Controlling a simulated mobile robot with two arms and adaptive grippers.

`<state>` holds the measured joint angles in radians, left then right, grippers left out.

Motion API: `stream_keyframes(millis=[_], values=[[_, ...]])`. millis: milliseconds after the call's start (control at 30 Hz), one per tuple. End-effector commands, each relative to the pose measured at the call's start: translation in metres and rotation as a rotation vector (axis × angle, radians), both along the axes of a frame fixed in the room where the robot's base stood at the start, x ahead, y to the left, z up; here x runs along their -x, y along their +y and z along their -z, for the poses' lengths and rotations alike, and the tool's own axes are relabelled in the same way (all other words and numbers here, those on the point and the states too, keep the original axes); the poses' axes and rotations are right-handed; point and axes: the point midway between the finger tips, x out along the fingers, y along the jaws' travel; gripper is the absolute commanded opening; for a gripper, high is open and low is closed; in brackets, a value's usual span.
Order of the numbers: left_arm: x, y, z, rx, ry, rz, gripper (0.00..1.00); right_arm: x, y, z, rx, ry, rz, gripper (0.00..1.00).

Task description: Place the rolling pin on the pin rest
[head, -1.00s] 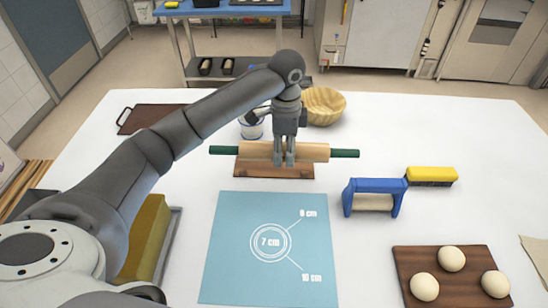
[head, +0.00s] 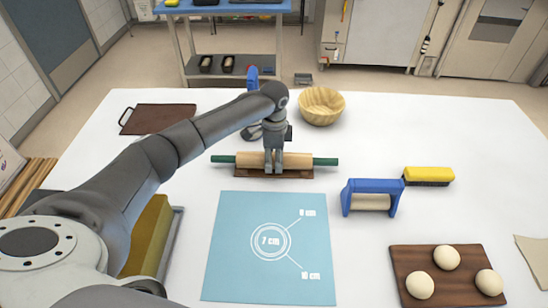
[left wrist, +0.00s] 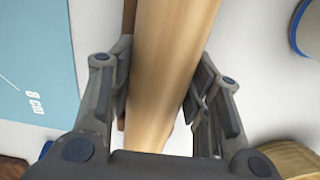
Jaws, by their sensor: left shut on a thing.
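The rolling pin (head: 235,160) has a pale wooden barrel and green handles. It lies level, left to right, in the head view. My left gripper (head: 274,166) is shut on the middle of its barrel from above. The brown wooden pin rest (head: 298,174) is directly under the pin, mostly hidden by it. I cannot tell whether the pin touches the rest. In the left wrist view the barrel (left wrist: 172,55) runs between the two fingers, with a brown strip of the rest (left wrist: 128,20) beside it. My right gripper is not in view.
A blue mat (head: 230,270) lies in front of the rest. A blue-framed tool (head: 361,187) and a yellow brush (head: 428,174) are to the right. A wooden bowl (head: 321,106) stands behind. A board (head: 405,258) with dough balls is at front right.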

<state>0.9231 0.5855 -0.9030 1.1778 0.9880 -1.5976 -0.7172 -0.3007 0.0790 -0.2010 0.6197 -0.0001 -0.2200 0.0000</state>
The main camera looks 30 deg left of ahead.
Motion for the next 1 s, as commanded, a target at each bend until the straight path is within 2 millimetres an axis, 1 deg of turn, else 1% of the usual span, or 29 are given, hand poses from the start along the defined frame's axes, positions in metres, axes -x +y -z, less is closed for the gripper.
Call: stream_keyframes(millis=[233,267,400,433,767,867,967,1000], values=[[0.0,0.0,0.002,0.0,-0.001,0.0,0.06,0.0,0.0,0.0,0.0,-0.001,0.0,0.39],[0.0,0.0,0.003,0.0,0.0,0.0,0.46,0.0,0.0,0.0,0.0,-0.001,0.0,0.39],[0.0,0.0,0.002,0.0,0.0,0.0,0.64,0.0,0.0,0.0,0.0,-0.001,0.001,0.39],[0.0,0.0,0.002,0.0,0.0,0.0,0.66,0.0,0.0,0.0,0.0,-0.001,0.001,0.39],[0.0,0.0,0.001,0.0,0.0,0.0,0.66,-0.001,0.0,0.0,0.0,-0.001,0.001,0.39],[-0.001,0.0,-0.007,0.001,-0.002,0.0,0.66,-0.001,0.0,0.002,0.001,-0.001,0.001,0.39],[-0.001,0.0,-0.022,0.001,-0.004,0.0,0.66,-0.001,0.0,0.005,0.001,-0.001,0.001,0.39],[-0.001,0.0,-0.031,0.001,-0.005,0.001,0.66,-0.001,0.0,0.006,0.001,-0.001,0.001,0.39]])
